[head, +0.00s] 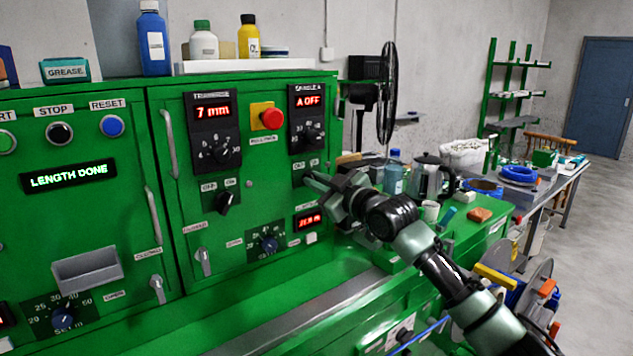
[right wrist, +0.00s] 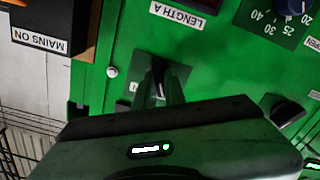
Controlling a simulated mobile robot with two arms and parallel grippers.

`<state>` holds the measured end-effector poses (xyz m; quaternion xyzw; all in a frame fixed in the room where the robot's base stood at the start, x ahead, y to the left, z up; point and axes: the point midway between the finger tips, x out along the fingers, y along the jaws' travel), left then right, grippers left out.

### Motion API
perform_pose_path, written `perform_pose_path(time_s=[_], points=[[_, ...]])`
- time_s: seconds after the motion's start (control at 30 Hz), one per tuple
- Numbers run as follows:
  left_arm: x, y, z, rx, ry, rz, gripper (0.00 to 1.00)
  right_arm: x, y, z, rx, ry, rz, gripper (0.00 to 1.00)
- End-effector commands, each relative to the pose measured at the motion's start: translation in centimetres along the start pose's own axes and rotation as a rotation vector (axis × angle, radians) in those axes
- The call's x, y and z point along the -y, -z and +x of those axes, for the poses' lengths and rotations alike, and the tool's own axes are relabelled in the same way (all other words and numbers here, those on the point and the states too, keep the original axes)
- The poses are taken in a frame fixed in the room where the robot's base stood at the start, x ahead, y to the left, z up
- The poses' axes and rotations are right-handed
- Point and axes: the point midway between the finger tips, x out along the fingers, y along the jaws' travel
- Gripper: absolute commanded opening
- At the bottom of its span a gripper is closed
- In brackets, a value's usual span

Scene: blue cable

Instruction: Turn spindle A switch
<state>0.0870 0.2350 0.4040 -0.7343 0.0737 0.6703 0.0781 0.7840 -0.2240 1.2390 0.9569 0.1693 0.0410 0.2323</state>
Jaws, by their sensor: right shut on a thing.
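The spindle A panel (head: 306,102) is on the right of the green cabinet, and its red display reads "A OFF". Small labels (head: 306,164) sit below its dial, just above my right gripper. My right gripper (head: 314,182) reaches the cabinet face from the right. In the right wrist view, its fingers are shut on a small black switch (right wrist: 158,84). The fingers partly hide the switch there, and they largely hide it in the head view. I cannot make out the switch's exact angle. My left gripper is not in view.
A similar black switch (head: 226,201) with a label pair is to the left. A red emergency button (head: 268,117) on yellow is above. A red length display (head: 309,221) and a blue dial (head: 268,244) are below. A kettle (head: 431,178) and bottles stand to the right.

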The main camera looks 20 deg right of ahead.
Motion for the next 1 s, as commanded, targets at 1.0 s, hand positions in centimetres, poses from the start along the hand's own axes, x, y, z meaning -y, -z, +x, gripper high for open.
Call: perform_pose_path(time_s=[1.0], points=[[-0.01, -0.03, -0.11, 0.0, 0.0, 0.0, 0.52, 0.05, -0.03, 0.0, 0.001, 0.0, -0.063, 0.33]])
